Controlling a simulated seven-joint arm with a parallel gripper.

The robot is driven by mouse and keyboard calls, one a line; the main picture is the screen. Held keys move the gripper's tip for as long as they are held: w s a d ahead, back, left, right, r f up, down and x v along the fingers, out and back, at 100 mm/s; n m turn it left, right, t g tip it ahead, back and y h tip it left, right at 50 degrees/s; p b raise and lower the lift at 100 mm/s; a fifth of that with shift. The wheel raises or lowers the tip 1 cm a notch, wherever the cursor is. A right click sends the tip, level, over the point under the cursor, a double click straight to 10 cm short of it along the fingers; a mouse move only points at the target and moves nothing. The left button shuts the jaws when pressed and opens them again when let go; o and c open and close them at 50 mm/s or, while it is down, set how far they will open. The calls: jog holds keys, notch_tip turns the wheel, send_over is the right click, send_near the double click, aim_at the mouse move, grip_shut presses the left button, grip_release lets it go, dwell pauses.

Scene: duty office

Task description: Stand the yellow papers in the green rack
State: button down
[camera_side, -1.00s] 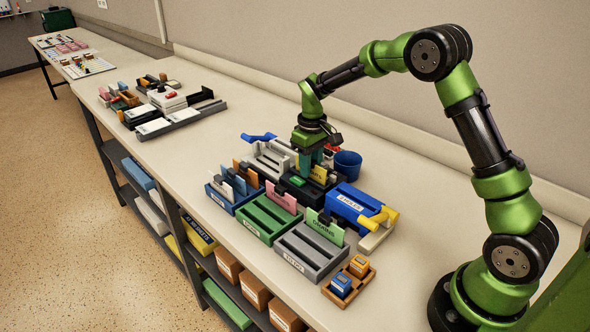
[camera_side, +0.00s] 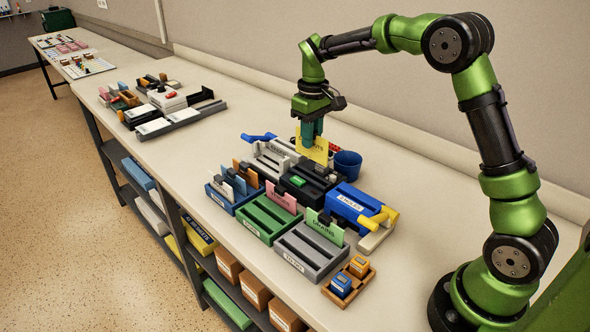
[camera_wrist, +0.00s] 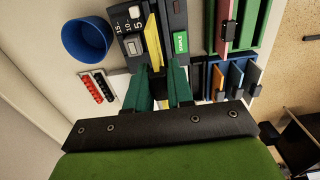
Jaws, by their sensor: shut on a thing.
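My gripper (camera_side: 312,140) is shut on the yellow papers (camera_side: 316,153), holding them upright above a black device (camera_side: 304,186). In the wrist view the teal fingers (camera_wrist: 159,75) close on the yellow papers (camera_wrist: 152,42), seen nearly edge-on. The green rack (camera_side: 262,226) stands on the bench, in front and left of my gripper in the side view. Pink papers (camera_side: 282,198) stand in its back slot; slots in front of them look empty. Part of the green rack (camera_wrist: 262,22) shows at the upper right of the wrist view.
A blue rack (camera_side: 222,203) with orange and white sheets and a grey rack (camera_side: 302,255) with green papers (camera_side: 325,229) flank the green rack. A blue cup (camera_side: 348,165), a blue device (camera_side: 350,200) and a white device (camera_side: 268,158) stand near the black device.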

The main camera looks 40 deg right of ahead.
jog(key=a+f, duration=0.2)
jog(key=a, duration=1.7)
jog(key=shift+s+f, duration=0.15)
jog(key=shift+f, duration=0.05)
jog(key=shift+f, duration=4)
jog(key=c, duration=0.9)
grip_release()
notch_tip(320, 180, up, 9)
